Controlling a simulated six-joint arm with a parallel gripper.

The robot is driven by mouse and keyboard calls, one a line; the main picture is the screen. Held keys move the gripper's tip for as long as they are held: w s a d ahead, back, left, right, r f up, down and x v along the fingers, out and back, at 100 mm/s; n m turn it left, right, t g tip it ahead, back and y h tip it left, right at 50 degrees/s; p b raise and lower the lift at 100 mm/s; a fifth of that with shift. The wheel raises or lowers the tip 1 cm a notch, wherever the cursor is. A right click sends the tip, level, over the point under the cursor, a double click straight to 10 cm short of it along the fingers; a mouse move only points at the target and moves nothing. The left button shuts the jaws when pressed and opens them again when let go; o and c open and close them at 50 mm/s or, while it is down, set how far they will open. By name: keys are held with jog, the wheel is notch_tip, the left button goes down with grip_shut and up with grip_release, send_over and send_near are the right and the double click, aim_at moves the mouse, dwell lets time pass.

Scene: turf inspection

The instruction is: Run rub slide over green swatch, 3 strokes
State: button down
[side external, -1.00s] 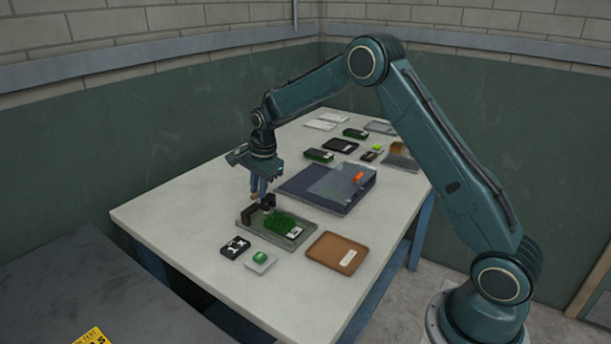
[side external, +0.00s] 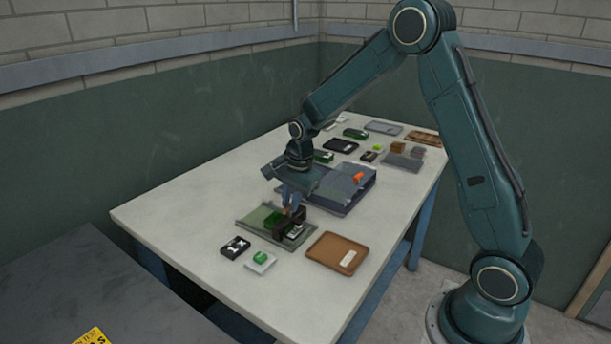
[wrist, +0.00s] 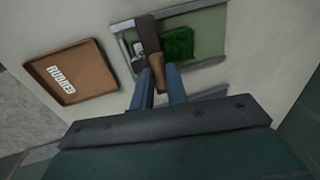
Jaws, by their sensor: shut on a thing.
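My gripper (side external: 291,204) is shut on the handle of the dark rub slide (side external: 287,224). In the wrist view the two blue fingertips (wrist: 159,82) meet the slide's tan handle (wrist: 166,77), and its dark bar (wrist: 147,40) lies across the holder. The green swatch (side external: 271,220) lies in a green-grey holder (side external: 249,217). The slide sits at the right end of the swatch in the side view, over or beside its labelled end. In the wrist view the green turf (wrist: 178,42) shows right of the bar. Whether the slide touches the turf is unclear.
A brown tray (side external: 322,262), lettered "RUBBED" in the wrist view (wrist: 41,85), stands right of the holder. A black-and-white block (side external: 235,247) and a white pad with a green piece (side external: 260,262) lie in front. A blue-grey box (side external: 350,195) with an orange part stands behind.

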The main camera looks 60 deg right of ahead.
jog(key=shift+s, duration=0.25)
jog(key=c, duration=1.4)
grip_release()
jog(key=shift+r, duration=0.1)
jog(key=shift+r, duration=0.45)
jog(key=v, duration=1.2)
jog(key=shift+s+r, duration=0.1)
jog(key=shift+r, duration=0.3)
